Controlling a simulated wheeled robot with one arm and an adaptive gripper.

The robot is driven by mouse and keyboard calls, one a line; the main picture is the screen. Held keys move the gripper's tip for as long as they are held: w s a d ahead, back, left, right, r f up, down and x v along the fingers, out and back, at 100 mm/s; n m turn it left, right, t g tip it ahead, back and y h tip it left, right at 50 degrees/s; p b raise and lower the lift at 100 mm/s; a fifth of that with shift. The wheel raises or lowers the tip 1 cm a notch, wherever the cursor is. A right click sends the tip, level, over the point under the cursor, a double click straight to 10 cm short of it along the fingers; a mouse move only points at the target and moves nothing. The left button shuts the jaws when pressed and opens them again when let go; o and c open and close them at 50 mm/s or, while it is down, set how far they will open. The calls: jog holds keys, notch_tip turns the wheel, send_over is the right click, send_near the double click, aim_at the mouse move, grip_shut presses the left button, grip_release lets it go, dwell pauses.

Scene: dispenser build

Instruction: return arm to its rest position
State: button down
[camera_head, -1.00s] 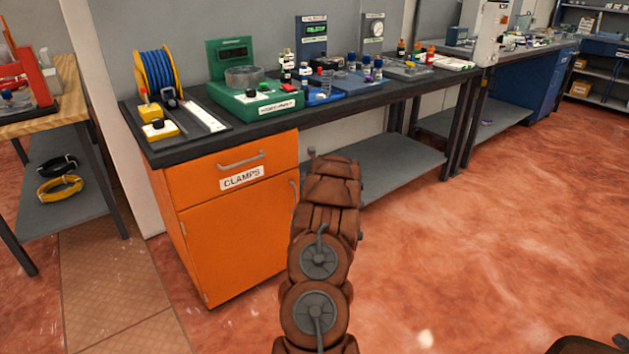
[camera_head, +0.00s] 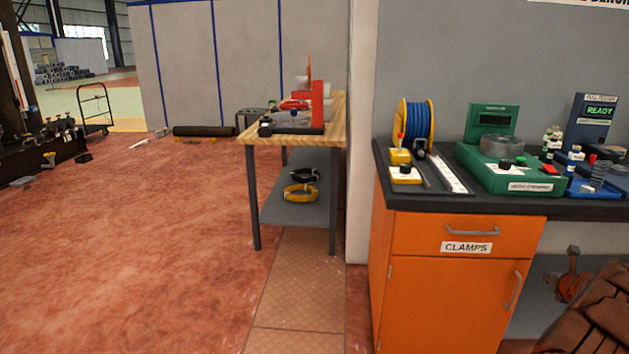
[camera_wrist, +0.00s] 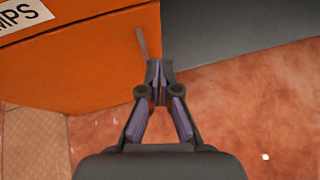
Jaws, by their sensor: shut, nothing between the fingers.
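My gripper (camera_wrist: 158,90) is in the wrist view, with its fingertips together and nothing between them. It points toward the orange cabinet (camera_wrist: 85,60), whose vertical door handle (camera_wrist: 141,43) shows just past the fingertips. I cannot tell whether the tips touch the cabinet. The orange cabinet (camera_head: 440,300) has a shut drawer labelled CLAMPS (camera_head: 466,248) and a shut door below.
The black worktop (camera_head: 420,199) holds a blue cable reel (camera_head: 418,122), a green device (camera_head: 510,168) and small bottles. A wooden-topped table (camera_head: 332,130) stands left of the wall end. Open red floor (camera_head: 130,260) lies at the left. A cart (camera_head: 95,108) stands far back.

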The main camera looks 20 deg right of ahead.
jog(key=w+a+r+m, duration=0.4)
jog(key=w+a+r, duration=0.2)
jog(key=w+a+r+m+g+y, duration=0.1)
jog(key=a+r+m+g, duration=0.15)
jog(key=a+m, duration=0.7)
jog(key=w+a+r+m+g, duration=0.1)
jog(key=a+r+m+g, duration=0.15)
jog(key=a, duration=1.35)
jog(key=s+a+f+m+g+y, duration=0.1)
jog(key=s+a+m+g+y, duration=0.4)
jog(key=s+a, duration=1.3)
jog(key=s+a+f+m+g+y, duration=0.15)
jog(key=s+a+m, duration=0.65)
jog(key=s+a, duration=1.05)
notch_tip(320, 180, up, 23)
jog(key=w+a+p, duration=0.1)
jog(key=a+p, duration=0.1)
jog(key=p, duration=1.9)
jog(key=shift+w, duration=0.15)
jog(key=shift+a+r, duration=0.1)
